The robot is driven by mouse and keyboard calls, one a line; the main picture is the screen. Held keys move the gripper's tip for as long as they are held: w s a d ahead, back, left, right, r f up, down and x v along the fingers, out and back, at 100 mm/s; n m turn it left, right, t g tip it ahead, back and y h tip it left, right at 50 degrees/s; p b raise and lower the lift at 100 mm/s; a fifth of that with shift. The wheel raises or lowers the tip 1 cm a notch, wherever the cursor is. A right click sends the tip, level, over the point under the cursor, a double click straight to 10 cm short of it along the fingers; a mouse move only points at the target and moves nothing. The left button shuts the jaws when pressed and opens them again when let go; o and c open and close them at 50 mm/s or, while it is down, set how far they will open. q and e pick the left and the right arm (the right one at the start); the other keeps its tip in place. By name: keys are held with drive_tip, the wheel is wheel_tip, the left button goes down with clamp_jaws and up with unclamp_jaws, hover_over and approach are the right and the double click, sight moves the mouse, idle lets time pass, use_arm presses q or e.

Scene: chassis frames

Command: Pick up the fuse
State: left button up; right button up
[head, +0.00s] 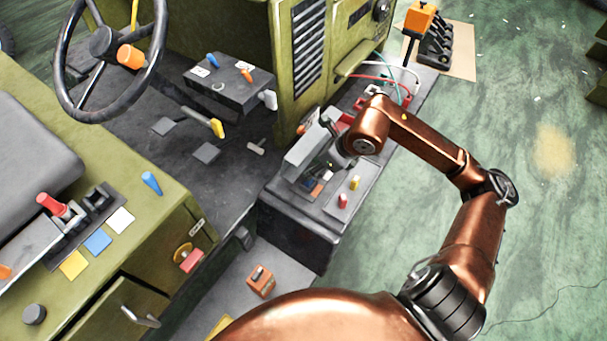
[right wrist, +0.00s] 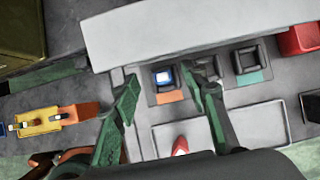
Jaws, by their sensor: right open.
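My right gripper (right wrist: 164,76) is open in the right wrist view, with one green finger at each side of a small socket. A blue-and-white fuse-like piece (right wrist: 163,76) sits in that dark socket, above an orange label, between the fingertips in the picture. I cannot tell whether the fingers touch it. A red fuse (right wrist: 180,146) shows lower down, partly hidden by the gripper body. In the head view a red fuse (head: 343,200) and a yellow fuse (head: 354,183) stand on a light plate. My right wrist covers part of the fuse box there. My left gripper is not in view.
A raised grey cover (right wrist: 200,25) borders the sockets. An empty socket (right wrist: 247,62) with a teal label and a red block (right wrist: 300,38) lie to the right. Wires (head: 385,78) run behind my wrist. The steering wheel (head: 110,45) is at upper left.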

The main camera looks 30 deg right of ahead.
drive_tip(key=f, duration=0.2)
drive_tip(key=f+b, duration=0.1)
drive_tip(key=f, duration=0.1)
drive_tip(key=shift+w+a+f, duration=0.1)
drive_tip(key=shift+w+f, duration=0.1)
drive_tip(key=shift+b+x, duration=0.35)
drive_tip(key=shift+x, duration=0.85)
drive_tip(key=c, duration=0.7)
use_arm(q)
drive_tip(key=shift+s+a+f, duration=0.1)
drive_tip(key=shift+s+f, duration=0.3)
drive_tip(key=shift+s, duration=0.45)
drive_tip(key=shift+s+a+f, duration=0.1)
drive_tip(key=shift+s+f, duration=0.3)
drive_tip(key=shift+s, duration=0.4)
use_arm(e)
drive_tip(key=c, duration=0.4)
